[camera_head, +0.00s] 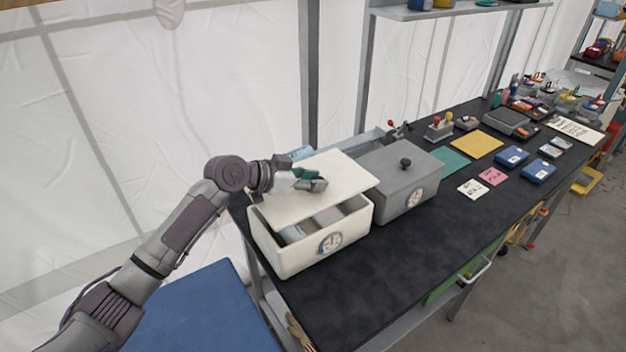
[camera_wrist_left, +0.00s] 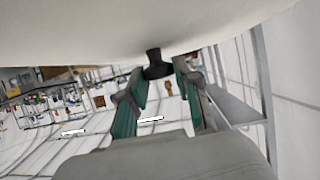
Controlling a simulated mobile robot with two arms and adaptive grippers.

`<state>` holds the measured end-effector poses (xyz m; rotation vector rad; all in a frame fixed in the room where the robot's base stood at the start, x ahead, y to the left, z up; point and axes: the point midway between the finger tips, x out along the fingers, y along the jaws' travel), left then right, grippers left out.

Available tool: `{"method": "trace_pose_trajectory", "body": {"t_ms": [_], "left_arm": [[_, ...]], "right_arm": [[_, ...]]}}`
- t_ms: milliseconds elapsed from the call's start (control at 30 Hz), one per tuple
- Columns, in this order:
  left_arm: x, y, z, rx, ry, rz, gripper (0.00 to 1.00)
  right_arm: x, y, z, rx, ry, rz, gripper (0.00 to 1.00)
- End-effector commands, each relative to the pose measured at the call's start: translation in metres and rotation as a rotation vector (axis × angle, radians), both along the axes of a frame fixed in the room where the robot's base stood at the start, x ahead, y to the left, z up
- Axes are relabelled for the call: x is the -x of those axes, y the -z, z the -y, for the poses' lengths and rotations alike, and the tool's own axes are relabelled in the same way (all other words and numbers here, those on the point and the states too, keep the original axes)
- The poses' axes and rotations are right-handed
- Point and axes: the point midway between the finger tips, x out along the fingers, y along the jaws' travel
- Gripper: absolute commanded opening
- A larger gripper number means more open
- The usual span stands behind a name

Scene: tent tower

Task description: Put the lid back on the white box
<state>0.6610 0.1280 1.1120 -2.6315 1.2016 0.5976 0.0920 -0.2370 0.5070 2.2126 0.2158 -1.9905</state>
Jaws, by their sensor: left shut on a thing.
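The white box (camera_head: 290,258) stands on the near end of the black bench, with a round dial on its front. Its front part is uncovered and shows some pale items inside. The cream-white lid (camera_head: 335,178) is over the box's rear, askew to the box; whether it touches the rim I cannot tell. My left gripper (camera_head: 312,182) is at the lid's top, shut on its dark knob (camera_wrist_left: 154,62). In the left wrist view the lid's pale surface (camera_wrist_left: 90,32) fills the top, and the green-padded fingers flank the knob. My right gripper is not in view.
A grey box (camera_head: 390,180) with a black knob stands close to the right of the white box. Farther along the bench (camera_head: 350,305) are cards, blue boxes and tools. The bench front is clear. A blue surface (camera_head: 205,315) lies lower left.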

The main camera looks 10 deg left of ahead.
Motion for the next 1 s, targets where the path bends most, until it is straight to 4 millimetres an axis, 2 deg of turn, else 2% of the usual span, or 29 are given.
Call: {"method": "trace_pose_trajectory", "body": {"t_ms": [33,100,200,267,500,567,1000], "left_arm": [[0.0,-0.001,0.0,0.0,-0.001,0.001,0.0],[0.0,-0.001,0.0,0.0,-0.001,0.001,0.0],[0.0,-0.001,0.0,0.0,-0.001,0.003,0.0],[0.0,-0.001,-0.001,0.0,-0.002,0.007,0.0],[0.0,0.012,-0.001,0.0,-0.001,0.008,0.0],[0.0,0.017,-0.001,0.0,-0.001,0.008,0.0],[0.0,0.055,0.0,-0.001,-0.001,0.009,0.0]], "right_arm": [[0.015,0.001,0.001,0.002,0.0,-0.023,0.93],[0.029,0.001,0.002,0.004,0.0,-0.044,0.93],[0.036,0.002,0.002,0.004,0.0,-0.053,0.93],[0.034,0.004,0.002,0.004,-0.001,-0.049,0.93],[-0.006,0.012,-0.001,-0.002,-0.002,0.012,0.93],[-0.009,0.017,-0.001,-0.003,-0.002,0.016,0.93],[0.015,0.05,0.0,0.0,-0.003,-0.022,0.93]]}}
